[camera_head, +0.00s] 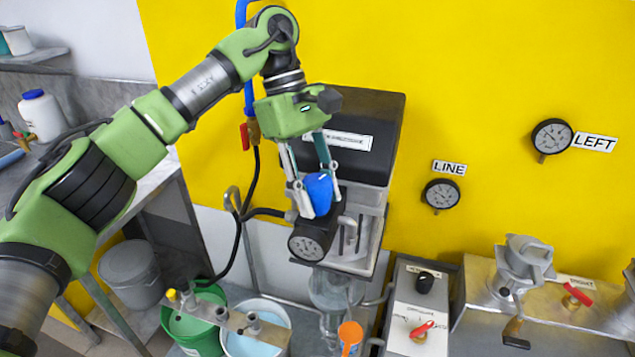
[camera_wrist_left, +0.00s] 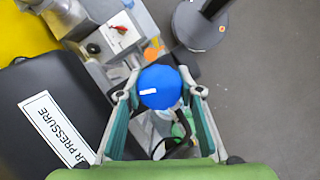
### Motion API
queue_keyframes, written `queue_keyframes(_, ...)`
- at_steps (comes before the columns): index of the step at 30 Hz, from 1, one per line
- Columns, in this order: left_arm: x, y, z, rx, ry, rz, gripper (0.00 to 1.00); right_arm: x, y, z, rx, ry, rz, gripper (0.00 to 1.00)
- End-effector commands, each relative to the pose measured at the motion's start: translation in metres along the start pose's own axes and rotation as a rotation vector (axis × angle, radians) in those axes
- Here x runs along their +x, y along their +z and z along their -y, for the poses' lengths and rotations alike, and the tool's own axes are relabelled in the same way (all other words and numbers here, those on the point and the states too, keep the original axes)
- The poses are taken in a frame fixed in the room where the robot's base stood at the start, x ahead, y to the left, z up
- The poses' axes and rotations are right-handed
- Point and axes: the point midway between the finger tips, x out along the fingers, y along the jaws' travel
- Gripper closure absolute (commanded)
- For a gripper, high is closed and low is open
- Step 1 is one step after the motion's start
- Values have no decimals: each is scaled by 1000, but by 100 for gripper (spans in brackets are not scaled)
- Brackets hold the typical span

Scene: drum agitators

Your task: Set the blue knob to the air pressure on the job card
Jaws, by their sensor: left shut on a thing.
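The blue knob (camera_head: 319,193) sits on top of a regulator at the front of the black unit with the AIR PRESSURE label. My left gripper (camera_head: 312,195) comes from above and is shut on the knob, with a finger on each side. In the left wrist view the knob (camera_wrist_left: 160,87) sits between the fingertips, and a white mark shows on its top. The round black pressure gauge (camera_head: 308,242) faces forward just below the knob; its reading is too small to tell. No job card can be made out. My right gripper is not in view.
The black unit (camera_head: 372,120) stands close behind the gripper. LINE (camera_head: 441,194) and LEFT (camera_head: 552,137) gauges hang on the yellow wall. A control box (camera_head: 418,315) with a red lever, a green bucket (camera_head: 195,325) and a white bucket (camera_head: 256,330) are below.

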Motion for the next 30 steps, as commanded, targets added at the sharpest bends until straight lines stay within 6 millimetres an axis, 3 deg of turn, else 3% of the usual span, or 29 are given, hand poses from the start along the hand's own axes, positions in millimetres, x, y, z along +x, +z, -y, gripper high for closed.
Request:
queue_keyframes(12, -2, 0, -1, 146, -54, -3, 88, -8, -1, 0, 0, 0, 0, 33)
queue_keyframes(26, -2, 0, -1, 158, -59, -3, 88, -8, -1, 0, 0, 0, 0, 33)
queue_keyframes(27, -2, 0, -1, 158, -59, -3, 64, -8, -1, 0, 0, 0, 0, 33)
queue_keyframes(29, -2, 0, -1, 158, -59, -3, 48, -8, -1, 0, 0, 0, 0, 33)
queue_keyframes(30, -2, 0, -1, 158, -60, -3, 48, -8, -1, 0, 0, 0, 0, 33)
